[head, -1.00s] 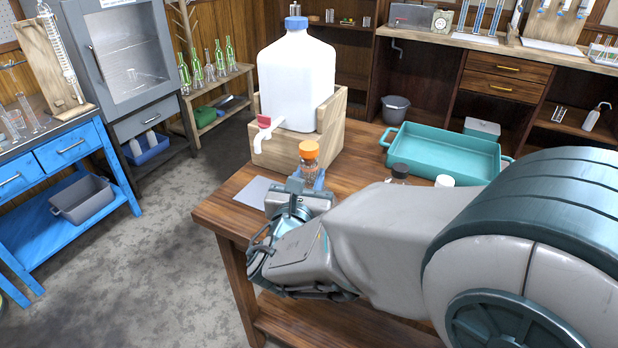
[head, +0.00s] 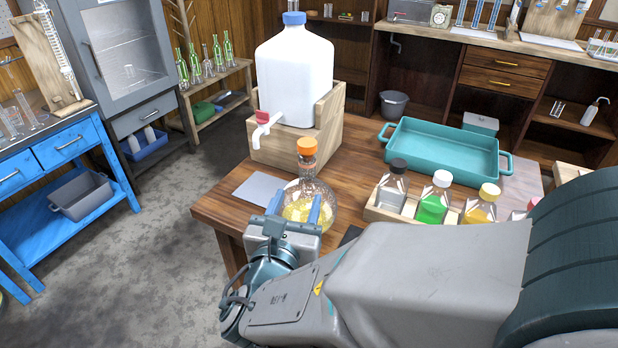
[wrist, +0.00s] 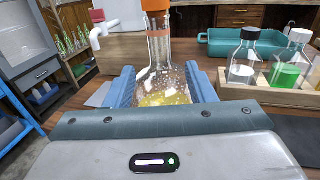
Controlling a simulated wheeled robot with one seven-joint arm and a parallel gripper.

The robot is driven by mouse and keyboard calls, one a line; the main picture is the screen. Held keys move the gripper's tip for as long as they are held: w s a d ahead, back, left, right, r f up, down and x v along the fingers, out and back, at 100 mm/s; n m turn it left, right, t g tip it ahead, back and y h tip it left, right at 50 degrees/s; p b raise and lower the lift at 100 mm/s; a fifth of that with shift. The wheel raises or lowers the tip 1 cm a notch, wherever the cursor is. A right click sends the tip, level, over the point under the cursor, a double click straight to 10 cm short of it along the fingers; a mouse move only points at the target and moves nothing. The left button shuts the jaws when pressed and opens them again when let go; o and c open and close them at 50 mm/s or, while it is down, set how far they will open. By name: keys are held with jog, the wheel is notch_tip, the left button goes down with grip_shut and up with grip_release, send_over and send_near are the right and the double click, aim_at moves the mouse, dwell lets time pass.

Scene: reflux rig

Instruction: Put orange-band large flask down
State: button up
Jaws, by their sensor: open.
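The large flask (head: 308,200) stands upright on the wooden table, with an orange cap, a round glass body and yellow liquid low inside. In the wrist view the flask (wrist: 161,75) shows an orange band on its neck, under the cap. My gripper (head: 293,207) is open at the near side of the flask. In the wrist view its two blue fingers (wrist: 162,92) stand apart on either side of the flask's lower body. The flask's base is partly hidden behind my gripper.
A white jug (head: 296,75) with a tap sits in a wooden stand behind the flask. A grey sheet (head: 259,190) lies left of it. A wooden rack (head: 380,214) of capped bottles stands to the right, before a teal tray (head: 440,152).

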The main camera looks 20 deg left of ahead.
jog(key=shift+s+d, duration=0.15)
jog(key=shift+s, duration=0.65)
jog(key=shift+s+d, duration=0.1)
jog(key=shift+s, duration=0.65)
